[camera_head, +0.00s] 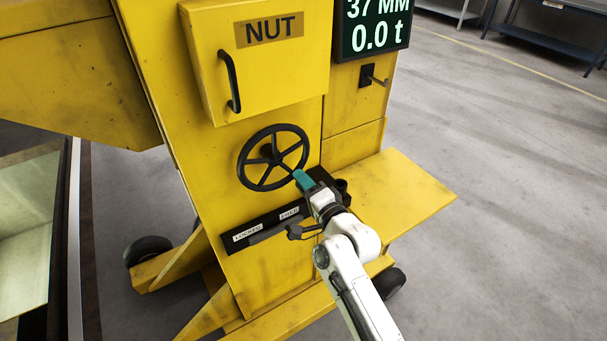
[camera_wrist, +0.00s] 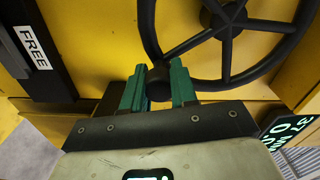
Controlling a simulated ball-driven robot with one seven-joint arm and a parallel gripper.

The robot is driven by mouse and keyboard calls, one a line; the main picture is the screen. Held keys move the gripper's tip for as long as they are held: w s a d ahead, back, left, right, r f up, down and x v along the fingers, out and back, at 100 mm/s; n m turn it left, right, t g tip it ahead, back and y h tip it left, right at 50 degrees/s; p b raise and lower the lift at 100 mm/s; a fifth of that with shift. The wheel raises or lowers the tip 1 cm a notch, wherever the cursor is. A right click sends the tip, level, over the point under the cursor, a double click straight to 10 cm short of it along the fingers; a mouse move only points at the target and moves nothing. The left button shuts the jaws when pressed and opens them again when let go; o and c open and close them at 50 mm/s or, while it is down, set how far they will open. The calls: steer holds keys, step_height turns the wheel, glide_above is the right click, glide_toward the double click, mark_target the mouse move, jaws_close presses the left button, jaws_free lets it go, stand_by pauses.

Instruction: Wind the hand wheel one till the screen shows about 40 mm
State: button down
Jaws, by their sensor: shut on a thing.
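The black hand wheel (camera_head: 248,160) is mounted on the front of the yellow jack column, below the NUT box. My gripper (camera_head: 298,177), with green fingers, is at the lower right of its rim. In the wrist view my gripper (camera_wrist: 159,84) has its fingers on both sides of a dark knob (camera_wrist: 158,90) at the rim of the hand wheel (camera_wrist: 226,72), and is shut on it. The screen (camera_head: 373,28) reads 37 MM and 0.0 t; its top is cut off. It also shows partly, tilted, in the wrist view (camera_wrist: 290,131).
A yellow NUT box (camera_head: 262,75) with a black handle (camera_head: 231,85) is above the wheel. A dark slot strip with LOCKED (camera_head: 248,233) and FREE (camera_head: 290,213) labels is below. A yellow ledge (camera_head: 405,190) juts out right.

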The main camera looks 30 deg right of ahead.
steer(key=shift+a+f+m+p, duration=0.3)
steer(key=shift+a+m+p, duration=0.15)
steer(key=shift+m, duration=0.3)
steer(key=shift+a+f+m+p, duration=0.3)
steer(key=shift+m+p, duration=0.1)
steer(key=shift+m, duration=0.35)
steer(key=c, duration=1.1)
jaws_free()
steer(key=shift+o, duration=1.1)
steer(key=shift+a, duration=0.1)
steer(key=s, duration=1)
steer(key=shift+s+b, duration=0.3)
steer(key=shift+s, duration=0.1)
